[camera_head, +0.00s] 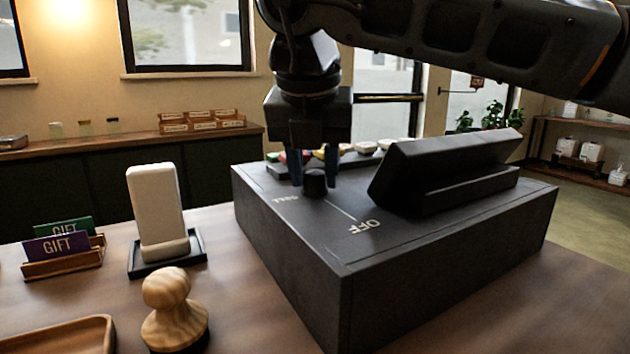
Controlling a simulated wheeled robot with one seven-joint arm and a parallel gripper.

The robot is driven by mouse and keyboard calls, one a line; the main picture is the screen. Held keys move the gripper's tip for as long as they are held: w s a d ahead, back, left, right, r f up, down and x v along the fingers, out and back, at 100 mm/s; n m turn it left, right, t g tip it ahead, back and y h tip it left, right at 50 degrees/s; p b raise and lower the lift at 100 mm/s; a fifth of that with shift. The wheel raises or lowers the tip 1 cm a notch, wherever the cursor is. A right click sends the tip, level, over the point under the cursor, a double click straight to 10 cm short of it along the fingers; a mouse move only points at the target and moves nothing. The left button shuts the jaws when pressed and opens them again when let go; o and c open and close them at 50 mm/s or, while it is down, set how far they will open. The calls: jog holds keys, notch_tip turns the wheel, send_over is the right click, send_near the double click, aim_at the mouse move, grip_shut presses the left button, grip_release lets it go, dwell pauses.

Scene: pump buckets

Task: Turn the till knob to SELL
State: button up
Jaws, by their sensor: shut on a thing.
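The till (285,245) is a large dark box on the wooden counter, with a tilted dark screen (440,165) on its top. A small black round knob (315,184) stands on the till's top, left of the screen. The printed word OFF (364,227) is to the knob's right and nearer the camera. A smaller word, seemingly SELL (285,198), is at its left. A thin pale line runs from near the knob towards OFF. My gripper (313,178) points straight down, its two fingers on either side of the knob, shut on it. The knob's exact pointing is unclear.
Left of the till stand a white device (155,210) on a dark base, a wooden stamp (172,305), gift cards (62,243) in a holder and a wooden tray (65,336). Several colourful small items (345,150) sit behind the till. My arm crosses above the screen.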

jog(key=shift+m+h+b, duration=0.3)
jog(key=shift+m+b, duration=0.1)
jog(key=shift+m, duration=0.4)
jog(key=o, duration=1)
jog(key=v, duration=0.7)
jog(key=shift+r, duration=0.4)
jog(key=shift+s+a, duration=0.1)
